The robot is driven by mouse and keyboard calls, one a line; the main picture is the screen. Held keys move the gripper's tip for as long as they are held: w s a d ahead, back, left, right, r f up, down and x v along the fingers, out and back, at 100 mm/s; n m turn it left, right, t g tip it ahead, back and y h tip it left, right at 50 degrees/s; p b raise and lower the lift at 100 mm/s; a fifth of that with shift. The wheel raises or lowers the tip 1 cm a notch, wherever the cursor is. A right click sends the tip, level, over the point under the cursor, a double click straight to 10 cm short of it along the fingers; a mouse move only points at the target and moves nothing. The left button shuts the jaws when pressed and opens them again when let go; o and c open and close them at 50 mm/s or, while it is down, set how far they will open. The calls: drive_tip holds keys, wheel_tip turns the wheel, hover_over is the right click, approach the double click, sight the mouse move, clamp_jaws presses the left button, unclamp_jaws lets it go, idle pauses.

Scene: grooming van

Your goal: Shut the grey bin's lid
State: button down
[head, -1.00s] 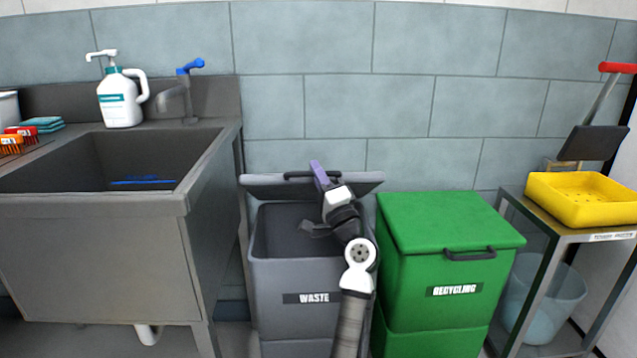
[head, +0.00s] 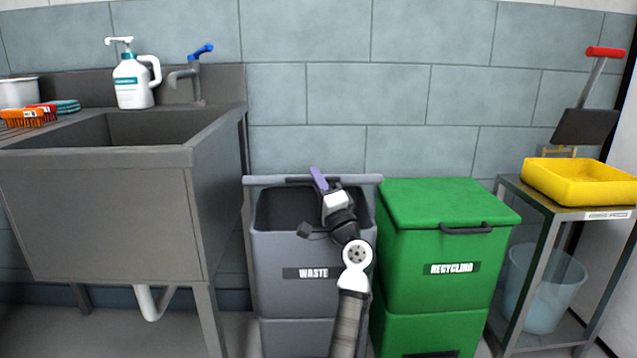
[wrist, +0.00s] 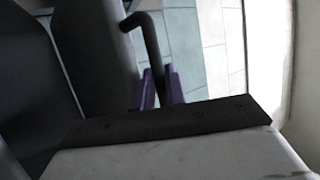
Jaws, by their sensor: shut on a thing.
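The grey bin (head: 312,255), labelled WASTE, stands upright in the head view with its dark inside showing. Its lid (head: 362,181) is raised at the back of the opening and shows almost edge-on. My gripper (head: 318,178) reaches over the bin to the lid's edge, where its purple fingers are. In the wrist view, the fingers (wrist: 160,88) are closed around the black lid handle (wrist: 152,42). The lid also shows as a dark grey panel (wrist: 95,50) to the left of the handle. My arm hides part of the bin's right side and opening.
A green recycling bin (head: 446,205) with its lid down stands close on the right. A steel sink (head: 100,210) is on the left. A tiled wall (head: 340,95) is behind. A yellow tray (head: 575,185) sits on a small table at the far right.

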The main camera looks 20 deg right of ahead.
drive_tip(key=shift+w+f, duration=0.1)
drive_tip(key=c, duration=1.7)
unclamp_jaws()
drive_tip(key=shift+c, duration=0.2)
wheel_tip(320, 180, up, 20)
drive_tip(key=p, duration=0.6)
